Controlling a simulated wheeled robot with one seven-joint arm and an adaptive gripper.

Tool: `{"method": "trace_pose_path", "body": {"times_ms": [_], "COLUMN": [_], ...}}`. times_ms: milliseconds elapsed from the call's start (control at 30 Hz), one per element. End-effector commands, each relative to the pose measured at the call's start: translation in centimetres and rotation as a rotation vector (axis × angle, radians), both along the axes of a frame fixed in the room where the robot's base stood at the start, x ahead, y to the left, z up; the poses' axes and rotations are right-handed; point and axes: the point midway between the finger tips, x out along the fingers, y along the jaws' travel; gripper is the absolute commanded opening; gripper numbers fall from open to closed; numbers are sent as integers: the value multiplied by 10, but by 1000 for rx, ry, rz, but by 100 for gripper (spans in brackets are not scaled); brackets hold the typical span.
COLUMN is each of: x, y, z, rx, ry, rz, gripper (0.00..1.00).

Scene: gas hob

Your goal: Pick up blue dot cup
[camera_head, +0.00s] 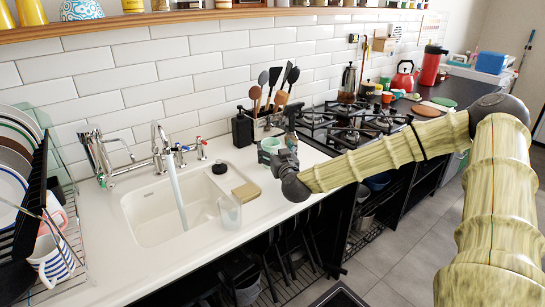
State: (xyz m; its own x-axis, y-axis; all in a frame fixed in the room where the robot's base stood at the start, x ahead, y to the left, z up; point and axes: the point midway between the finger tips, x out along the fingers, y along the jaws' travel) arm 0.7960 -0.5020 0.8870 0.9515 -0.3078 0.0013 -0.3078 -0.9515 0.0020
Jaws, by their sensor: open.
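My gripper (279,157) is open at the end of my arm, over the counter between the sink and the hob. A small pale green-blue cup (268,145) shows right beside its fingers, partly hidden by them. I cannot make out dots on this cup, nor tell whether the fingers touch it or stand around it. A blue-and-white striped cup (50,263) and a pinkish cup (54,213) are in the dish rack at the left.
The white sink (138,211) with its tap (160,145) lies left of my gripper. The gas hob (345,127) is to the right. A clear glass (229,212) stands near the sink's right edge.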

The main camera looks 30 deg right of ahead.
Motion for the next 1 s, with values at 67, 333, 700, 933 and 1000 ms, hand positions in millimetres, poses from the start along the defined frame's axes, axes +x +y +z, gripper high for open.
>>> {"method": "trace_pose_path", "body": {"times_ms": [67,333,700,933,1000], "x": [6,37,47,47,47], "y": [-3,-9,-13,-13,-13], "z": [-2,0,1,0,0], "rx": [1,0,1,1,1], "ry": [2,1,1,1,1], "rz": [-2,-2,-2,-2,-2], "gripper": [85,85,85,47,34]}}
